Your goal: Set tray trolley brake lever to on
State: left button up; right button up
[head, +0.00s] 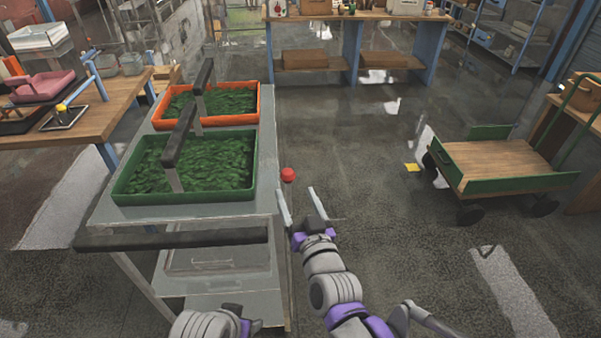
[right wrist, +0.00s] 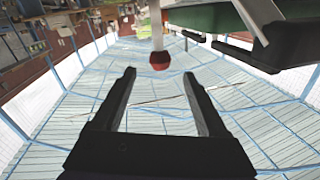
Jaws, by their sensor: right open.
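The tray trolley (head: 215,270) is a grey metal cart with a black front handle. Its brake lever has a red ball knob (head: 288,174) at the trolley's right side. My right gripper (head: 297,190) is open, its two fingers pointing toward the knob. In the right wrist view the red knob (right wrist: 159,61) hangs at the end of a pale rod, just beyond the gap between the open fingertips (right wrist: 158,74). It appears centred between them, and I see no grip on it. The lever's base is hidden. My left gripper is out of view.
A green tray (head: 120,198) and an orange tray (head: 265,100), both with green contents, sit on the trolley with black handles above. A wooden bench (head: 105,110) stands at left. A flatbed cart (head: 510,168) stands at right. Floor between trolley and cart is clear except a yellow piece (head: 412,168).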

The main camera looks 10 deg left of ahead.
send_over(289, 195)
jog(key=x, duration=0.4)
jog(key=shift+s+d, duration=0.1)
grip_shut()
dwell(0.4)
dwell(1.0)
